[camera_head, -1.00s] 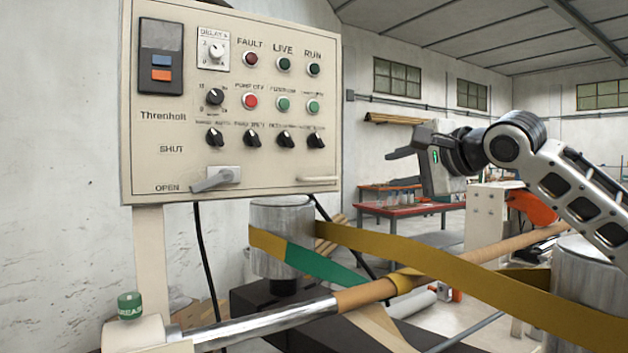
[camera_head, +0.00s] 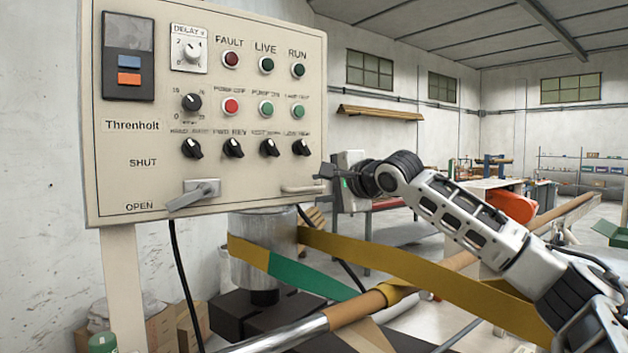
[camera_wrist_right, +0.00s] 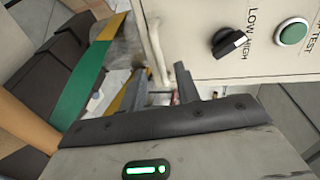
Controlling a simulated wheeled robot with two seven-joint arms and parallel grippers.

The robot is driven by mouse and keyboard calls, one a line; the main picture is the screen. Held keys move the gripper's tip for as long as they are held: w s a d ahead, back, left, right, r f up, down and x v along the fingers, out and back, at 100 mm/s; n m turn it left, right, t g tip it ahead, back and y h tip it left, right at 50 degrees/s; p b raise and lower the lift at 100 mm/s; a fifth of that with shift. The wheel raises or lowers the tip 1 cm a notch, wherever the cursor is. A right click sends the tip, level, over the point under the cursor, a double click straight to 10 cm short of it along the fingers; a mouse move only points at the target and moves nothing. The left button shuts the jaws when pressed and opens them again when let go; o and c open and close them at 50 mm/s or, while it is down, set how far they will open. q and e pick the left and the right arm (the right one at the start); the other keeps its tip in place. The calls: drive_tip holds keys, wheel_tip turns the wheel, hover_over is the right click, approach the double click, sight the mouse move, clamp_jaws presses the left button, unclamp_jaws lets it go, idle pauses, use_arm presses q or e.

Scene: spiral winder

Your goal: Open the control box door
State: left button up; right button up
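The cream control box (camera_head: 150,165) hangs at the left of the head view, its front door closed. A grey lever handle (camera_head: 194,194) on it points down-left towards the OPEN label. A pale bar handle (camera_head: 303,188) sits at the lower right of the door. My right gripper (camera_head: 323,174) is beside the box's right edge, close to that bar. My left gripper is not in view.
A metal roller (camera_head: 262,245) with yellow and green belt stands below the box. A brown tube on a steel shaft (camera_head: 290,333) crosses the front. A black cable hangs under the box. The room behind is open, with tables and shelves.

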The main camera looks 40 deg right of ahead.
sight(311, 190)
drive_tip(key=shift+p+x, duration=0.45)
drive_tip(key=shift+x, duration=1.45)
clamp_jaws()
drive_tip(key=shift+s+a, duration=0.1)
